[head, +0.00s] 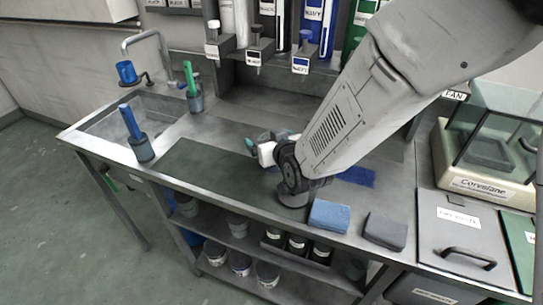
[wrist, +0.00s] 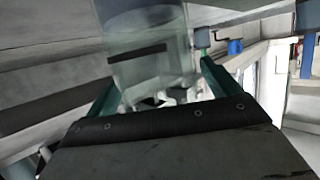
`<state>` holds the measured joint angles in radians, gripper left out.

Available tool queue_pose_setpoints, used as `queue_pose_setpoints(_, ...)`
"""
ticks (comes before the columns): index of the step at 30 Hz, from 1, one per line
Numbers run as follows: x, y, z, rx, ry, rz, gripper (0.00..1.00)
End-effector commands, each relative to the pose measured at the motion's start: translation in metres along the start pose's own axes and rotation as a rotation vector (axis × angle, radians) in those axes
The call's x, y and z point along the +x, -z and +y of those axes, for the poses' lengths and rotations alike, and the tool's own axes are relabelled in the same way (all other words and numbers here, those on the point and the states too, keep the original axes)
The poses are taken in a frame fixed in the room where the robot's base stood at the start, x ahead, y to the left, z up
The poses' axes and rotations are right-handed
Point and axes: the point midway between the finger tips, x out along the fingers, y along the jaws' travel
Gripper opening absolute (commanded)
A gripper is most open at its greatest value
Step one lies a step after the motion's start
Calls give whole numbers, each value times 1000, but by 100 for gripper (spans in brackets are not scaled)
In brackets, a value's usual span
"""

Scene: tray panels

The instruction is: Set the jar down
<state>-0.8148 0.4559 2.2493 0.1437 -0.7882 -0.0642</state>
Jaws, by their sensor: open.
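A clear, pale greenish jar (wrist: 145,42) with a dark band shows at the top of the wrist view, between and just beyond my two teal fingers. My gripper (wrist: 158,82) is open, with the fingers apart on either side of the jar's near end. In the head view my gripper (head: 262,144) is low over the steel bench (head: 225,128), behind the dark green mat. The jar cannot be made out clearly there, as my wrist and arm cover that area. What lies under the jar is hidden.
The dark green mat (head: 205,165) is along the front edge. Blue (head: 329,215) and grey (head: 385,231) blocks lie right of my wrist. Left are a sink (head: 120,115) and cups with brushes (head: 142,148). Dispensers (head: 258,50) line the back; a glass-sided balance (head: 490,150) is right.

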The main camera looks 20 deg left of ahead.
Motion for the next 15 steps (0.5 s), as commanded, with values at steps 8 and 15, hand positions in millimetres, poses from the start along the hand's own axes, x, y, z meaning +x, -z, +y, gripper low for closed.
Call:
queue_pose_setpoints(8, 2, 0, 0, 0, 0, 0, 80)
queue_pose_setpoints(15, 2, 1, 0, 0, 1, 1, 24)
